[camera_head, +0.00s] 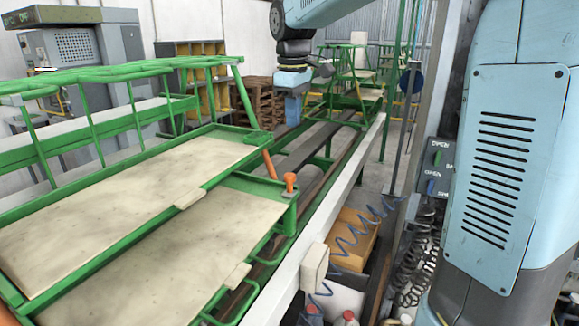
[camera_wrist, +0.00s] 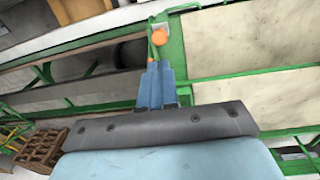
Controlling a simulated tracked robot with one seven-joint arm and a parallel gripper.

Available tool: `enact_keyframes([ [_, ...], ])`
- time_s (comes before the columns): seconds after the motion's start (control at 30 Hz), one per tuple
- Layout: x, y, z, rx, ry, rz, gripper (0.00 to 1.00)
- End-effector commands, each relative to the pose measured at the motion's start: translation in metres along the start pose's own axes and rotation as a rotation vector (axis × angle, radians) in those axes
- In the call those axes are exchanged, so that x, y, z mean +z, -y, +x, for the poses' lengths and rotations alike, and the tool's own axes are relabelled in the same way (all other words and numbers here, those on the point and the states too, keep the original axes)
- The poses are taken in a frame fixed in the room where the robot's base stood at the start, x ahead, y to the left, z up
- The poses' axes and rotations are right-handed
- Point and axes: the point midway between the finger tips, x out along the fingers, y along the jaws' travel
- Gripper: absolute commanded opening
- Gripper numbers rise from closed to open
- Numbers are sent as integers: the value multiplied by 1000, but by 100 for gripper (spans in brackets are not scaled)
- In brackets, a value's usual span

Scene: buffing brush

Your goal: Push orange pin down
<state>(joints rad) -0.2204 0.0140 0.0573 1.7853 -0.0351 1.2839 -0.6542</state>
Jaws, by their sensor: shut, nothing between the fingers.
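The orange pin (camera_head: 290,182) stands upright at the near right corner of the lower green-framed tray, its round head raised above the frame. In the wrist view the orange pin (camera_wrist: 159,38) shows as a round orange head just beyond my fingertips. My gripper (camera_wrist: 159,67) is shut and empty, its two blue fingers together. In the head view my gripper (camera_head: 293,118) hangs pointing down above the rail, higher in the picture than the pin and apart from it. A second orange piece (camera_head: 269,164), a slanted bar, stands at the corner of the upper tray.
Two green-framed trays with pale boards (camera_head: 120,200) fill the left, with a green railing (camera_head: 130,72) behind. A white beam (camera_head: 320,215) runs along the right side. A coiled blue hose (camera_head: 350,245) and a cardboard box (camera_head: 355,240) are beyond it.

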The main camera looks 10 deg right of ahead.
Motion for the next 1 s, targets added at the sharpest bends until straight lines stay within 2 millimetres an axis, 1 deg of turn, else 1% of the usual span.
enact_keyframes([
  [0.03, -7, -1, 2, -6, 7, -18, 0],
  [0.1, -12, -3, 3, -11, 12, -36, 0],
  [0.2, -15, -3, 4, -15, 16, -47, 0],
  [0.5, -15, -3, 4, -15, 16, -48, 0],
  [0.63, -15, -3, 9, -15, 17, -47, 0],
  [0.77, -14, -3, 24, -16, 18, -47, 0],
  [1.0, -13, -2, 65, -16, 18, -46, 0],
])
